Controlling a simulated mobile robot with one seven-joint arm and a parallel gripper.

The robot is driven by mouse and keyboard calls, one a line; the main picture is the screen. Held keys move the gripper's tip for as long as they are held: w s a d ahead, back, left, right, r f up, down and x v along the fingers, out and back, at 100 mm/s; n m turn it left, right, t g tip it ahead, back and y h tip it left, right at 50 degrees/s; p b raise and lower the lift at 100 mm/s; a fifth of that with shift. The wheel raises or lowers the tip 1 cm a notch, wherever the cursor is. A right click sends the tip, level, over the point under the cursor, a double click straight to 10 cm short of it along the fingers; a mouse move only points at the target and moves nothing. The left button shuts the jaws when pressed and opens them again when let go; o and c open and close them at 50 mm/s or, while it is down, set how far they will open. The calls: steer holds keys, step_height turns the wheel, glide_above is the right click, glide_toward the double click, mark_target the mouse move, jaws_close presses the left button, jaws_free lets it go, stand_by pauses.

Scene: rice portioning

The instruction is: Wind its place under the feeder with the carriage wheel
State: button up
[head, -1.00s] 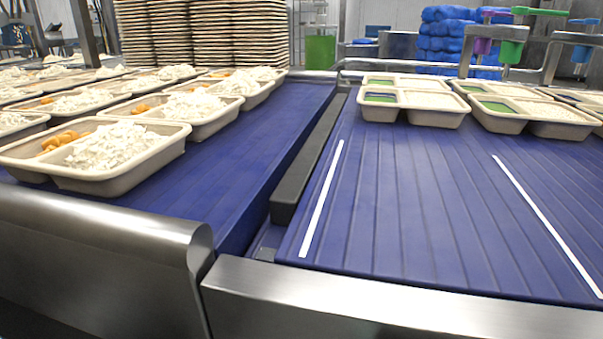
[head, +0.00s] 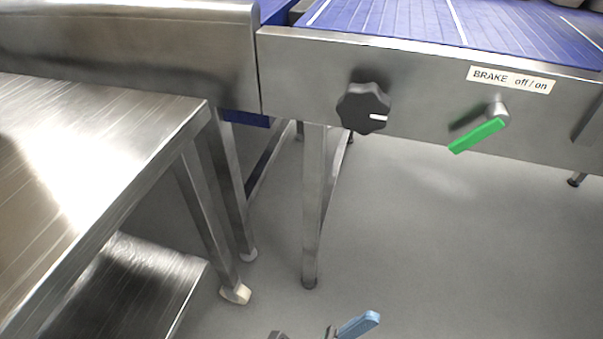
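The carriage wheel, a black lobed knob (head: 362,108) with a white mark on its right side, sits on the steel front panel (head: 430,95) below the blue ribbed belt (head: 400,18). To its right is a green brake lever (head: 478,136), angled down to the left, under a label (head: 510,80) reading "BRAKE off/on". At the bottom edge, small dark tips and a blue piece are cut off by the frame. They may be part of my gripper, but its opening cannot be made out. Nothing touches the wheel. The feeder is out of view.
A steel table (head: 90,150) with a lower shelf (head: 120,285) fills the left side. Steel legs (head: 313,200) stand below the panel. The grey floor (head: 430,230) is clear at the lower right. White stripes run along the belt.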

steer(key=w+d+r+m+t+y+p, duration=0.3)
steer(key=w+d+m+t+y, duration=0.3)
steer(key=w+d+t+y, duration=0.55)
steer(key=w+a+r+m+t+y+p, duration=0.1)
steer(key=w+a+r+m+t+y, duration=0.1)
steer(key=w+r+m+t+y, duration=0.25)
steer(key=w+a+r+m+t+y, duration=0.1)
steer(key=w+a+r+t+y, duration=0.2)
steer(key=w+r, duration=0.4)
step_height(320, 180, up, 12)
steer(key=a+m+t+y+p, duration=0.1)
steer(key=a+m+t+y, duration=0.2)
steer(key=t+y, duration=0.15)
steer(key=s+a+r+t+y+p, duration=0.1)
steer(key=s+a+r+t+y, duration=0.25)
steer(key=r, duration=0.55)
steer(key=s+a+r+t+y+p, duration=0.1)
steer(key=s+a+r+t+y, duration=0.2)
steer(key=s+r+t, duration=0.35)
steer(key=s+a+r+t+y+p, duration=0.2)
steer(key=s+a+r+y, duration=0.15)
steer(key=r, duration=0.65)
step_height(320, 180, up, 35)
steer(key=w+h+p, duration=0.1)
steer(key=p, duration=3.4)
steer(key=shift+a+r+m, duration=0.15)
steer(key=shift+m, duration=0.3)
